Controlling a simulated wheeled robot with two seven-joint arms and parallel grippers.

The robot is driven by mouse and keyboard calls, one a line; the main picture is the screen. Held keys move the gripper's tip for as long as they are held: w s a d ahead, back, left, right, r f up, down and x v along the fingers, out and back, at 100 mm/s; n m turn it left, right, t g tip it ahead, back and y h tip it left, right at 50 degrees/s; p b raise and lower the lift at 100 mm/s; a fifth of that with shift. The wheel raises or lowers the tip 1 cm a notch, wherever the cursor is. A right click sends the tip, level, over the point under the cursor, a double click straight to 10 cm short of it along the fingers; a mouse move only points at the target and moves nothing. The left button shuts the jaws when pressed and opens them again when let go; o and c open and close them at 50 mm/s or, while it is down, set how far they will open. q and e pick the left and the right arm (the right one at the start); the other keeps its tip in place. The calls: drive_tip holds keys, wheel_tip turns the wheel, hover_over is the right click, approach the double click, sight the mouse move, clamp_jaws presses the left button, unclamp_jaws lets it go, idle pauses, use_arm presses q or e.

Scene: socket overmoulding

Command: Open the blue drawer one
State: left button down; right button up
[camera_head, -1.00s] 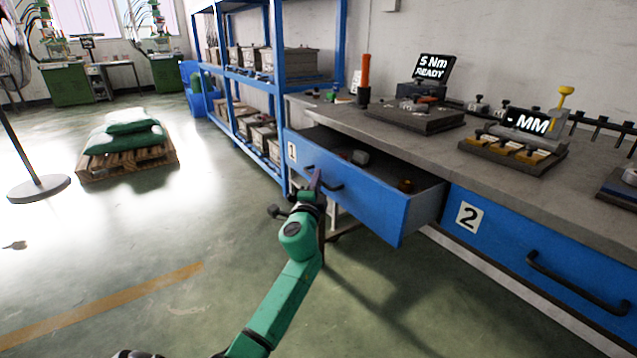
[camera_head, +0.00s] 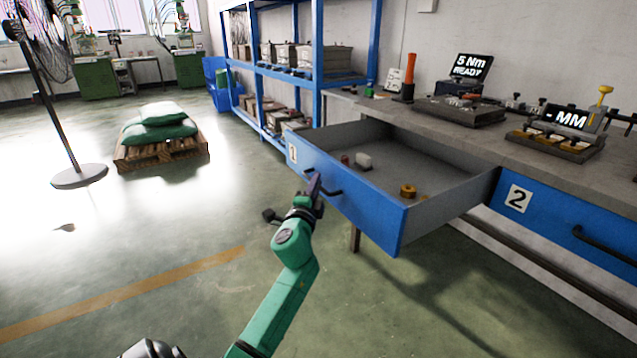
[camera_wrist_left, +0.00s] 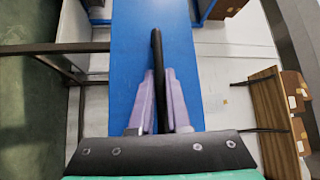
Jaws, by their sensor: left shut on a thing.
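The blue drawer one (camera_head: 350,200), with a "1" label on its front, is pulled well out from under the grey workbench. A white piece (camera_head: 363,160), a small red piece and a brass-coloured part (camera_head: 407,190) lie inside it. My left gripper (camera_head: 314,186) is at the drawer's black handle (camera_head: 331,192). In the left wrist view the two pale fingers (camera_wrist_left: 158,100) are shut on the black handle (camera_wrist_left: 157,55), with the blue front behind. My right gripper is not in view.
Blue drawer two (camera_head: 560,225) is shut to the right. The workbench top (camera_head: 500,145) carries a torque display (camera_head: 472,67), an MM gauge (camera_head: 570,117) and an orange-handled tool (camera_head: 408,75). A blue shelf rack (camera_head: 318,60) stands behind. A pallet (camera_head: 160,152) with green sacks is at left; the floor between is open.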

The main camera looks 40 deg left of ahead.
use_arm(q)
drive_tip(key=shift+s, duration=0.2)
drive_tip(key=c, duration=0.9)
unclamp_jaws()
